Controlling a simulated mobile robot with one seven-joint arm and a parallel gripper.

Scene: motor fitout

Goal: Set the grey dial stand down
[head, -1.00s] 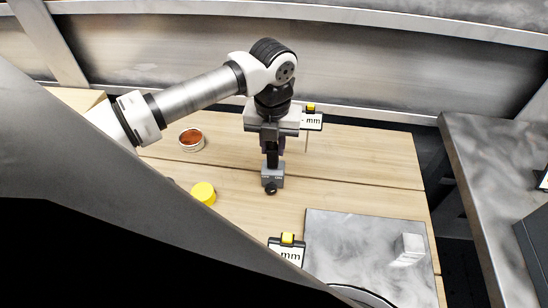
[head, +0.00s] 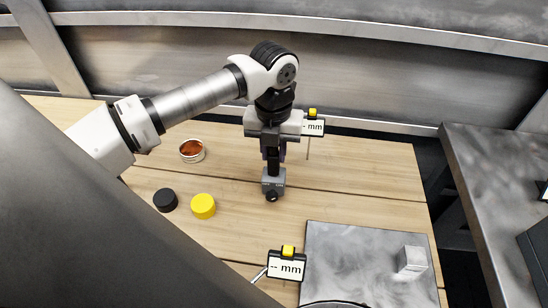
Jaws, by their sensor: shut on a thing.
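The grey dial stand (head: 273,185) is a small grey block with a dark knob low on its front and a dark upright post above it. It stands upright at the middle of the wooden table. My gripper (head: 272,148) comes down from above and is shut on the upper part of the stand. The fingers are partly hidden by the gripper body and the post. I cannot tell whether the base touches the wood or hangs just above it.
A yellow cap (head: 203,206), a black cap (head: 165,200) and an open tin (head: 192,150) are to the left. A grey plate (head: 350,260) with a metal block (head: 411,260) lies front right. "mm" display signs stand behind (head: 313,124) and in front (head: 287,264). Bare wood lies right of the stand.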

